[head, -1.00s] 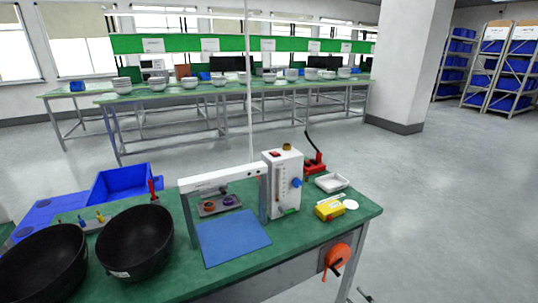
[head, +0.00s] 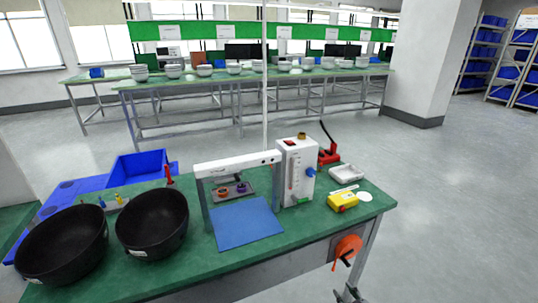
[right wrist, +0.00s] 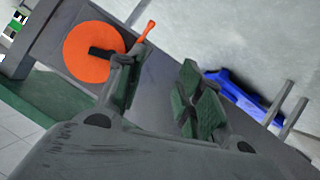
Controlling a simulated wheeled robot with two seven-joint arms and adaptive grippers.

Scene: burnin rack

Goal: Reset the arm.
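My right gripper (head: 350,294) shows at the bottom edge of the head view, below the orange disc (head: 348,246) on the front side of the green bench. In the right wrist view my right gripper (right wrist: 160,95) has its two green-padded fingers spread, with nothing between them. The orange disc (right wrist: 92,52) with its dark bar and small orange handle (right wrist: 148,31) lies behind and beside the left finger there; I cannot tell whether they touch. My left gripper is not in view.
The green bench (head: 215,258) holds two black bowls (head: 152,222), a blue mat (head: 245,222), a white frame (head: 237,163), a white instrument box (head: 297,172), a red lever tool (head: 328,155) and a yellow box (head: 342,202). A blue bin (head: 140,165) stands behind. Floor at right is clear.

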